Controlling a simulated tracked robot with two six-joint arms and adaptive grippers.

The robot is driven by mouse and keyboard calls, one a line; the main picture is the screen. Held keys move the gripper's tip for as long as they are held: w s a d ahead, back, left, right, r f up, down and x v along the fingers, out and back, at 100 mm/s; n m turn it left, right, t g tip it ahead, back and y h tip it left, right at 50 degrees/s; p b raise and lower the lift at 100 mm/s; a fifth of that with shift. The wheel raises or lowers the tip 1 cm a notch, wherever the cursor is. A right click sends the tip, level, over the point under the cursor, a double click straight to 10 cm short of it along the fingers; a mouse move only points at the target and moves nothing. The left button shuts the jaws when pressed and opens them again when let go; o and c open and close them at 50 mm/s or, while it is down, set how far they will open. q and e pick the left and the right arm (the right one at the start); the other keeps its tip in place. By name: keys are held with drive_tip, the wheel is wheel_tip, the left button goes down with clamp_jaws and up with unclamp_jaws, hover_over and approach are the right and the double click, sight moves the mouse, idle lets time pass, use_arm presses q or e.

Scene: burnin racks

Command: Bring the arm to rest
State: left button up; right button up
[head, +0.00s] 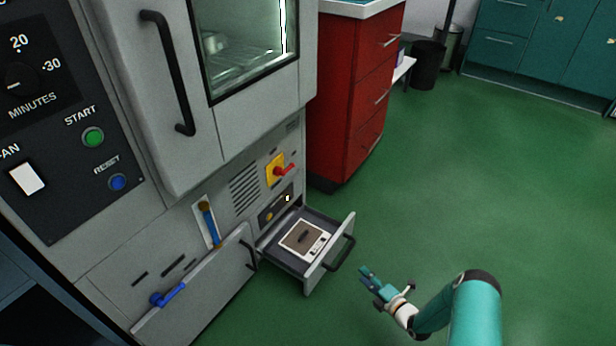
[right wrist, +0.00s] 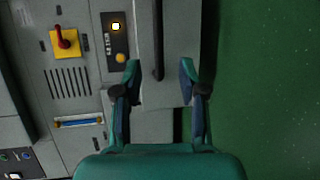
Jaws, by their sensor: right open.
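My right gripper (head: 371,281) is at the lower middle of the head view, right of the open drawer (head: 318,277) and apart from it there. Its jaws are open with nothing between the fingertips. The right wrist view also shows the open right gripper (right wrist: 160,80), with the drawer front and its dark handle (right wrist: 158,40) beyond the fingers. My teal right arm (head: 475,308) comes in from the lower right. My left gripper is not in view.
A white-framed square item (head: 304,240) lies in the drawer. A red switch (head: 284,170) sits above it. A red drawer unit (head: 350,100) stands behind. Green floor at right is clear.

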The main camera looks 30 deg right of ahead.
drive_tip(key=w+a+r+n+y, duration=0.3)
drive_tip(key=w+a+r+y, duration=0.1)
drive_tip(key=w+a+r, duration=0.9)
drive_tip(key=s+a+r+m+g, duration=0.2)
drive_tip(key=s+a+m+g, duration=0.15)
drive_tip(key=a, duration=0.85)
drive_tip(key=s+a+f+m+g+h, duration=0.15)
drive_tip(key=s+m+g, duration=0.45)
drive_tip(key=s+m, duration=0.65)
drive_tip(key=s+a+f+m+g+h, duration=0.1)
drive_tip(key=s+a+f+m+g, duration=0.2)
drive_tip(key=s+m+g, duration=0.9)
drive_tip(key=s+r+n+t+p, duration=0.1)
drive_tip(key=s+r+t+p, duration=0.1)
drive_tip(key=r+p, duration=1.6)
drive_tip(key=s+r+n+t+p, duration=0.1)
drive_tip(key=r+t+p, duration=0.3)
drive_tip(key=r+p, duration=1.5)
drive_tip(key=shift+s+n+p, duration=0.3)
drive_tip(key=shift+s, duration=0.1)
